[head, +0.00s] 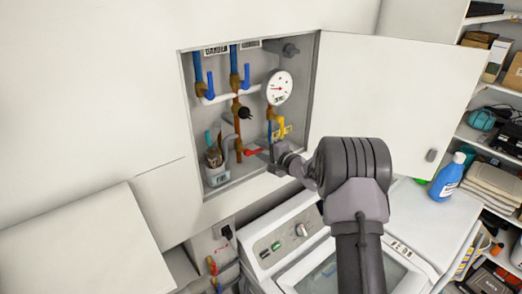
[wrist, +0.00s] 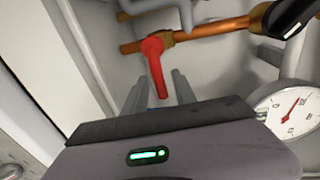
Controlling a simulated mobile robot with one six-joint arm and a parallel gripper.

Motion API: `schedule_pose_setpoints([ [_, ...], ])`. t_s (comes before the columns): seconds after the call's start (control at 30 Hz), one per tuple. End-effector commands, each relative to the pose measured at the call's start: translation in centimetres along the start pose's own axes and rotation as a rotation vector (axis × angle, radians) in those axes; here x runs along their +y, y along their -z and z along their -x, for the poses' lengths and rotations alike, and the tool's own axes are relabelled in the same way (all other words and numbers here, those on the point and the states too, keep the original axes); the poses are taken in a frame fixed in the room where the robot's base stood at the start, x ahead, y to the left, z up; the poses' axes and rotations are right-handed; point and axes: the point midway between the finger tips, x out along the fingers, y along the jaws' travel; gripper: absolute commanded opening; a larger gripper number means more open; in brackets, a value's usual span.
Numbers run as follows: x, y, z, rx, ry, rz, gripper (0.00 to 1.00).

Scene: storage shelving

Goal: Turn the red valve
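The red valve (wrist: 155,65) is a red lever handle on a copper pipe inside the wall cabinet. In the wrist view its lever points down toward my gripper (wrist: 159,84). My two fingers are apart, one on each side of the lever's free end. I cannot tell whether either finger touches it. In the head view the red valve (head: 252,152) shows low in the cabinet, and my gripper (head: 266,154) reaches in just right of it; its fingers are small and partly hidden there.
The open cabinet door (head: 392,95) is to the right of my arm. A pressure gauge (head: 279,87), blue valves (head: 210,85) and a yellow valve (head: 281,128) are inside the cabinet (head: 183,95). A washing machine (head: 283,240) and a blue bottle (head: 447,178) are below.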

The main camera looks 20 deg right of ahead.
Motion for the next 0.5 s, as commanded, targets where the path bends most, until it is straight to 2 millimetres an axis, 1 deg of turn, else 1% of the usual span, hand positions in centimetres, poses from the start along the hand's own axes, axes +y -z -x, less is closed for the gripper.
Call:
schedule_pose_setpoints([
  [0.27, 0.0, 0.0, 0.0, 0.000, 0.000, 0.001, 0.35],
  [0.33, 0.0, 0.0, 0.3, 0.000, 0.000, 0.001, 0.35],
  [0.43, 0.1, 0.1, 1.6, 0.001, 0.001, 0.001, 0.35],
  [0.5, 0.2, 0.1, 3.2, 0.002, 0.001, 0.001, 0.35],
])
